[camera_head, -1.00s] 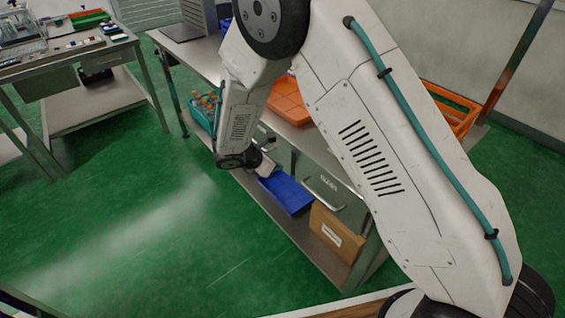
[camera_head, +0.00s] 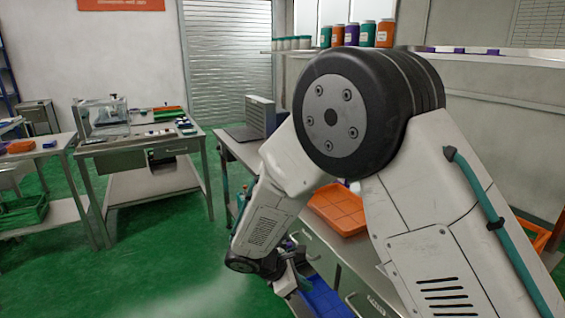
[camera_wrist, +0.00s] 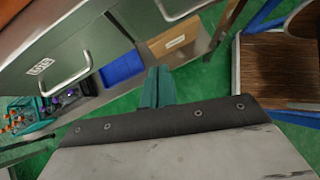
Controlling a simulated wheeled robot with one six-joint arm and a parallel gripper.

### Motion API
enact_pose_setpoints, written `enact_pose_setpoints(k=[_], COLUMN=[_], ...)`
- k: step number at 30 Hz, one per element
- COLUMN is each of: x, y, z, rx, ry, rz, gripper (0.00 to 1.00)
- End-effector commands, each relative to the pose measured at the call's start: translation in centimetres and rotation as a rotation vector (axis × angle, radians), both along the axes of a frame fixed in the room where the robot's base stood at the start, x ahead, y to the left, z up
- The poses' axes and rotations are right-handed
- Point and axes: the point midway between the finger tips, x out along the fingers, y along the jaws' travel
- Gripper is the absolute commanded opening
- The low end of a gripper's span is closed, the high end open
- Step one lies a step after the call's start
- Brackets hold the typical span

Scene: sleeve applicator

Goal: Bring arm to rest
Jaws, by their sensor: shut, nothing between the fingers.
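My arm fills the right and middle of the head view, with its large dark joint near the top centre. Its forearm hangs down to the left, beside the bench. My gripper (camera_wrist: 158,88) shows in the wrist view as two teal fingers pressed together, shut and empty. It points past the bench's drawer fronts and lower shelf and touches nothing that I can see. In the head view the gripper end is small and partly hidden behind the wrist.
The bench holds an orange tray (camera_head: 340,210). Below it is a blue bin (camera_head: 325,298), also in the wrist view (camera_wrist: 122,68), beside a cardboard box (camera_wrist: 178,38). Another table (camera_head: 150,140) stands at the back left. Green floor (camera_head: 130,265) is open at left.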

Motion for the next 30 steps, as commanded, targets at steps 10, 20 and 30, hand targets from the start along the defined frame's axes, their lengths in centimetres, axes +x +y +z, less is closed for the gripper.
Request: enact_pose_setpoints(k=[10,20,30], x=[-7.6,-16.5,-24.9], y=[-7.5,-14.0,-17.8], z=[9.8,18.1,22.8], rx=[0.172,0.376,0.625], ry=[-0.141,-0.272,-0.403], rz=[-0.575,-1.117,-1.519], gripper=[0.00,0.00,0.00])
